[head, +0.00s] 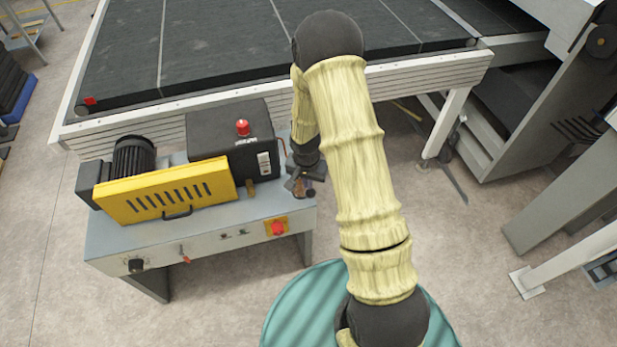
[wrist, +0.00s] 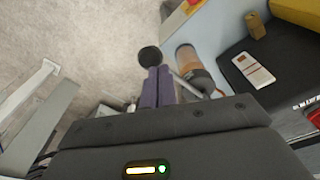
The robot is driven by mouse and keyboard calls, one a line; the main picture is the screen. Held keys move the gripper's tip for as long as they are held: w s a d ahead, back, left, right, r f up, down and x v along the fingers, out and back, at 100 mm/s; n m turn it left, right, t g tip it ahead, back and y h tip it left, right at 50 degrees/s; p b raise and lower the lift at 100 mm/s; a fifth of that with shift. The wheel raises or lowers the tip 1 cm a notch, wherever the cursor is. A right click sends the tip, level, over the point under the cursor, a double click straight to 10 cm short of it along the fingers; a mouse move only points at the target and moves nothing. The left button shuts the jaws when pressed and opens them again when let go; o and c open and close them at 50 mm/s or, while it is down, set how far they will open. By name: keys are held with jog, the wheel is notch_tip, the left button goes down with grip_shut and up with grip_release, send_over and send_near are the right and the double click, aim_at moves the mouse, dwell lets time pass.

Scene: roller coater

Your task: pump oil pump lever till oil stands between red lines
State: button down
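The oil pump (wrist: 187,60) is a small upright cylinder with an amber body and grey base, at the machine's right edge. In the head view its amber part (head: 298,188) is partly hidden by my gripper (head: 306,184). The lever's black ball knob (wrist: 150,60) lies just beyond the tips of my gripper (wrist: 157,72). A thin grey rod runs from the pump behind the fingers. The purple fingers are together; I cannot tell whether they touch the lever. A white gauge plate (wrist: 253,70) sits on the black box, also in the head view (head: 264,163). Red lines and oil level are too small to read.
The black box (head: 225,125) with a red knob (head: 242,127) stands left of my gripper, beside a yellow guard (head: 165,195). A red switch (head: 278,228) is on the front panel. A conveyor (head: 230,45) runs behind.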

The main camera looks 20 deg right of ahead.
jog(key=s, duration=0.1)
jog(key=s+a+r, duration=0.1)
jog(key=shift+s+a+b, duration=0.3)
jog(key=shift+b, duration=0.05)
jog(key=shift+r, duration=0.1)
notch_tip(320, 180, up, 17)
jog(key=s+a+b, duration=0.1)
jog(key=shift+s+b, duration=0.25)
jog(key=shift+b, duration=0.15)
dwell(1.1)
jog(key=s+d+r+n+t, duration=0.1)
jog(key=s+d+n, duration=0.1)
jog(key=s+n, duration=0.4)
jog(key=s, duration=0.5)
jog(key=shift+r+t+y, duration=0.25)
jog(key=shift+t+y, duration=0.05)
